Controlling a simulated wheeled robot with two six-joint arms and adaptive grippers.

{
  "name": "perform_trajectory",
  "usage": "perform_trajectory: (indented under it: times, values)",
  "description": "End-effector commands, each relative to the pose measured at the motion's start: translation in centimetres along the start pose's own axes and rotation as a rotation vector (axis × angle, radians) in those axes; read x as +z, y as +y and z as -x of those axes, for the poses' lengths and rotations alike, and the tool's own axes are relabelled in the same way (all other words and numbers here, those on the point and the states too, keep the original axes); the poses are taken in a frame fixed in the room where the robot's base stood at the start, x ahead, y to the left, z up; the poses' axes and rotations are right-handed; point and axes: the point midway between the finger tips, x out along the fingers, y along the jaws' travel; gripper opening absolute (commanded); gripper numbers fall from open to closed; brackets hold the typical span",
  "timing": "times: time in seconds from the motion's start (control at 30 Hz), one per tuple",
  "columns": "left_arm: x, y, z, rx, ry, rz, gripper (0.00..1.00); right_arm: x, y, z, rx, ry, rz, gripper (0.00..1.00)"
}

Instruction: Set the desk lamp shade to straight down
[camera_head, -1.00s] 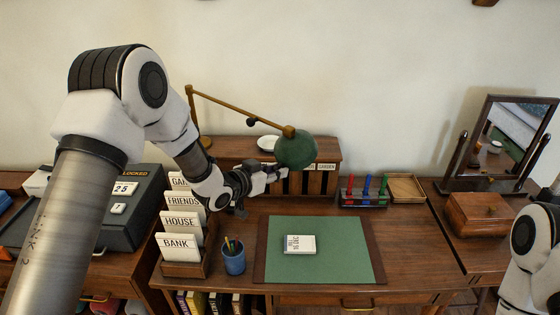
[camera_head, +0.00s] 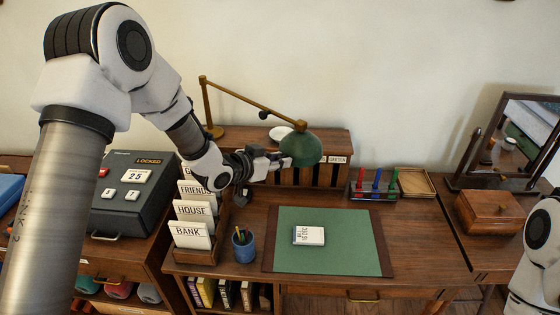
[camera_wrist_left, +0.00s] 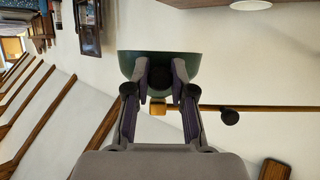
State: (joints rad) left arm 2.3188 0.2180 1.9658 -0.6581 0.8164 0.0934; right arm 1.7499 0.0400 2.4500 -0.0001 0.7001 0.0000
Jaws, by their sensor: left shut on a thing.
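The desk lamp has a brass arm (camera_head: 252,100) and a green dome shade (camera_head: 301,148) that hangs over the back of the desk. My left gripper (camera_head: 284,162) reaches in from the left and is shut on the rim of the lamp shade. In the left wrist view the fingers of my left gripper (camera_wrist_left: 160,85) close around the green shade (camera_wrist_left: 160,62), with the brass arm (camera_wrist_left: 255,108) running off to the right. The shade looks slightly tilted in the head view. My right gripper is not in view; only part of my right arm shows at the right edge.
A letter rack (camera_head: 196,256) and a blue pen cup (camera_head: 244,249) stand below my left arm. A white card (camera_head: 309,235) lies on the green desk mat (camera_head: 340,256). Coloured stamps (camera_head: 375,196), a wooden tray (camera_head: 416,183) and a mirror (camera_head: 519,136) stand to the right.

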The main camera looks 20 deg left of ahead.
Motion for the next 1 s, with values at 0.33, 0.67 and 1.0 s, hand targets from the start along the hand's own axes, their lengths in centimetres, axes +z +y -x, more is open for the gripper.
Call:
perform_trajectory:
  times: [0.33, 0.67, 1.0]
  values:
    - [-0.6, -0.2, 0.0, -0.004, 0.014, -0.001, 0.00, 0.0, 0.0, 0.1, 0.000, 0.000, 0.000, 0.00]
    - [-0.3, -0.1, 0.0, -0.002, 0.006, 0.000, 0.48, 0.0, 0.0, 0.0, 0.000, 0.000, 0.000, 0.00]
    - [-0.3, -0.1, 5.1, -0.003, 0.009, 0.008, 0.48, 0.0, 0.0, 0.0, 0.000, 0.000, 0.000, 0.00]
